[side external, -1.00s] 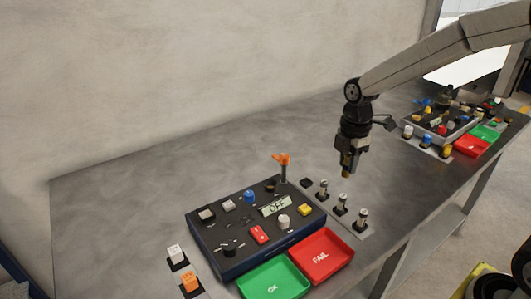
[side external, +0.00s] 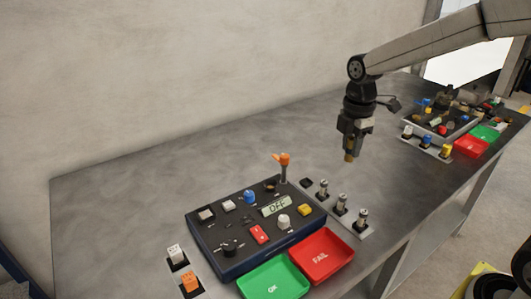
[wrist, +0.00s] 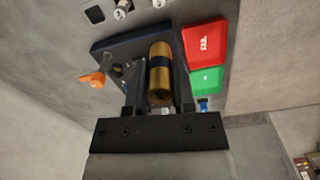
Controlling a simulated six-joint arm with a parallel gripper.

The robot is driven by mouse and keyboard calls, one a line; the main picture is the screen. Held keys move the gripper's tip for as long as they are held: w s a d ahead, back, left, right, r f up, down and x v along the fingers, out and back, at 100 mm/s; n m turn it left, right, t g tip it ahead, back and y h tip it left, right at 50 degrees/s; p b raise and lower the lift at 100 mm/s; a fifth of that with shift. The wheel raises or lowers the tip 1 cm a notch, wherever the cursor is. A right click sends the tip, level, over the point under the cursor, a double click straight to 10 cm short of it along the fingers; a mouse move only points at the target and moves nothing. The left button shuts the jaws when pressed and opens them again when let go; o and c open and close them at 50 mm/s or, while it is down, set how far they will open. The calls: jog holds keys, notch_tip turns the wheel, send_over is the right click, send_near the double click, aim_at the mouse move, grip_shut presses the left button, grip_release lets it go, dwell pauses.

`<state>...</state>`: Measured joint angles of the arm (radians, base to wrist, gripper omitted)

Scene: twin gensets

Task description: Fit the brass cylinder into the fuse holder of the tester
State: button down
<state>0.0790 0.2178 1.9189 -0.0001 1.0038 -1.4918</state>
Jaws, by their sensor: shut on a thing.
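My gripper (side external: 350,148) is shut on the brass cylinder (side external: 349,157) and holds it in the air above the table, behind and above the row of metal fuses. In the wrist view, the cylinder (wrist: 160,85) is brass with a dark band and lies between the two fingers. The tester (side external: 220,265) is a dark blue box with a black top and a display reading OFF (side external: 276,206). A dark round socket (side external: 269,186) is near its back edge; I cannot tell surely whether it is the fuse holder. The cylinder is well apart from the tester.
An orange-topped post (side external: 284,160) rises at the tester's back edge. Several metal fuses stand in a grey strip (side external: 356,228) to its right. A green OK tray (side external: 268,284) and red FAIL tray (side external: 321,258) adjoin its front. A second tester (side external: 441,121) stands far right.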

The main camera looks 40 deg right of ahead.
jog(key=w+a, duration=1.2)
jog(key=w, duration=0.3)
notch_tip(320, 180, down, 7)
jog(key=shift+d, duration=0.2)
jog(key=shift+f, duration=0.2)
jog(key=shift+f, duration=1.75)
jog(key=shift+f, duration=1.25)
dwell(1.8)
grip_release()
jog(key=shift+r, duration=0.2)
